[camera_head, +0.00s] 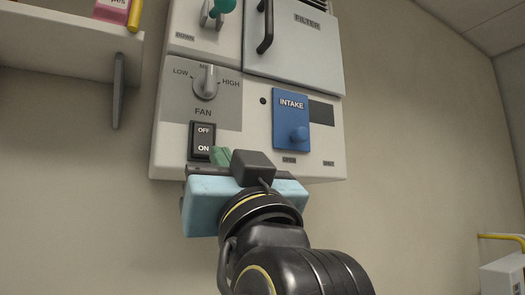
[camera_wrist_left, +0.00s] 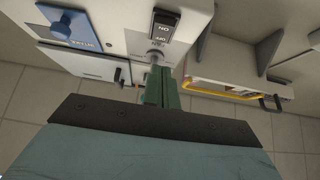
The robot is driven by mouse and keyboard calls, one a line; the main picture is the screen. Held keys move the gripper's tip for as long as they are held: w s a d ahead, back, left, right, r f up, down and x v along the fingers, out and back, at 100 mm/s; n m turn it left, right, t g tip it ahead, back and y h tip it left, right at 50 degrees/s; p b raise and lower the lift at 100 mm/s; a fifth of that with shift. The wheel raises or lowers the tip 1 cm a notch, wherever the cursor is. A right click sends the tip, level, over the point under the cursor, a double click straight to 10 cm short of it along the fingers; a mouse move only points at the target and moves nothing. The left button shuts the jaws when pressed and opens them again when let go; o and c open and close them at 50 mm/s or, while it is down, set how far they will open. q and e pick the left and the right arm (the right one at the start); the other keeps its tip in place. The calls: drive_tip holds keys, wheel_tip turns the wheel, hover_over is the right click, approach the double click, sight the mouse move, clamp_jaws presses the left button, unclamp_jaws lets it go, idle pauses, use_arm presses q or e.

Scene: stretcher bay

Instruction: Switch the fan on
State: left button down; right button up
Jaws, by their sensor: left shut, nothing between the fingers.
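The fan's black rocker switch (camera_head: 202,141) is on the front of a white wall unit, with OFF on its upper half and ON on its lower half. I cannot tell which half is pressed in. It also shows, turned round, in the left wrist view (camera_wrist_left: 163,26). The grey fan speed knob (camera_head: 206,84) sits above it. My left gripper (camera_head: 221,156) has green fingers, shut and empty, just right of the switch's lower end in the head view. I cannot tell whether they touch the panel. My right gripper is in neither view.
A blue intake plate (camera_head: 291,112) with a round knob is right of the switch. A filter door (camera_head: 295,45) with a black handle is above. A shelf (camera_head: 60,42) with a bracket is on the left wall. Below the unit the wall is bare.

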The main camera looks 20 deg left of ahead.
sight(203, 145)
use_arm(q)
drive_tip(key=w+a+r+p, duration=0.1)
drive_tip(key=w+a, duration=0.1)
drive_tip(key=a, duration=0.1)
drive_tip(key=w+a+r+p, duration=0.1)
drive_tip(key=w+a, duration=0.1)
drive_tip(key=shift+w+r+p, duration=0.1)
drive_tip(key=shift+r+p, duration=0.2)
drive_tip(key=shift+w+a+f, duration=0.2)
drive_tip(key=shift+w+a, duration=0.2)
drive_tip(key=shift+a, duration=0.05)
